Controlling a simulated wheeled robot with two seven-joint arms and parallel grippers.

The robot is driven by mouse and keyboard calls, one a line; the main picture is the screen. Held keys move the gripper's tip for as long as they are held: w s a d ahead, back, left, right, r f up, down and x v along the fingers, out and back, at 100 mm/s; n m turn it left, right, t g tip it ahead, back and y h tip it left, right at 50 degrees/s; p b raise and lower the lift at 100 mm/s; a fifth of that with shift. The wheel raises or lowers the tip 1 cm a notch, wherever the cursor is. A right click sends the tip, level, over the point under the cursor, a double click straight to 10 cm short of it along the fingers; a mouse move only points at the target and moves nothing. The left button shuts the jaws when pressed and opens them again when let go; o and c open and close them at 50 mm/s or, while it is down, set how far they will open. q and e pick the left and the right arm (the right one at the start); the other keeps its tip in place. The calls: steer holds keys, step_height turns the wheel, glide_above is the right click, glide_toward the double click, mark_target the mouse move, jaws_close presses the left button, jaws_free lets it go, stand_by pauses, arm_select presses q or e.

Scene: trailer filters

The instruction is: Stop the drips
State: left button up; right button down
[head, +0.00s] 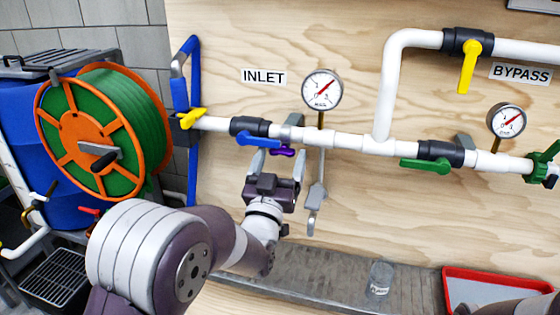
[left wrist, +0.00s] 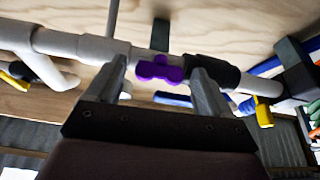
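A white pipe (head: 350,140) runs across the plywood panel, with an INLET label above it. A small purple handle (head: 283,151) sits under the pipe, just right of a blue-handled valve (head: 258,139). My left gripper (head: 278,166) is just below the purple handle with its fingers spread. In the left wrist view the purple handle (left wrist: 160,70) shows in the gap between the fingertips (left wrist: 162,82), with no clear grip on it. A grey fitting (head: 316,196) hangs below the left gauge (head: 321,90). No drips can be made out. My right gripper is not seen.
A green-handled valve (head: 428,163) and a yellow bypass handle (head: 468,66) are to the right. A yellow handle (head: 192,118) and hose reel (head: 100,135) are left. A clear jar (head: 380,278) stands on the grey ledge beside a red tray (head: 452,272).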

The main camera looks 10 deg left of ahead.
arm_select(q)
steer(key=b+v, duration=0.1)
steer(key=v, duration=1.1)
steer(key=shift+s+f, duration=0.15)
steer(key=shift+s, duration=0.2)
step_height(320, 180, down, 15)
steer(key=d+m+g+h, duration=0.1)
steer(key=g, duration=0.9)
steer(key=s+f+g, duration=0.5)
steer(key=s, duration=0.1)
steer(key=s+a+g+y, duration=0.1)
steer(key=s+a+g, duration=0.3)
steer(key=s+g, duration=0.3)
step_height(320, 180, up, 19)
steer(key=t+p, duration=0.1)
steer(key=p, duration=1.8)
steer(key=shift+p, duration=0.3)
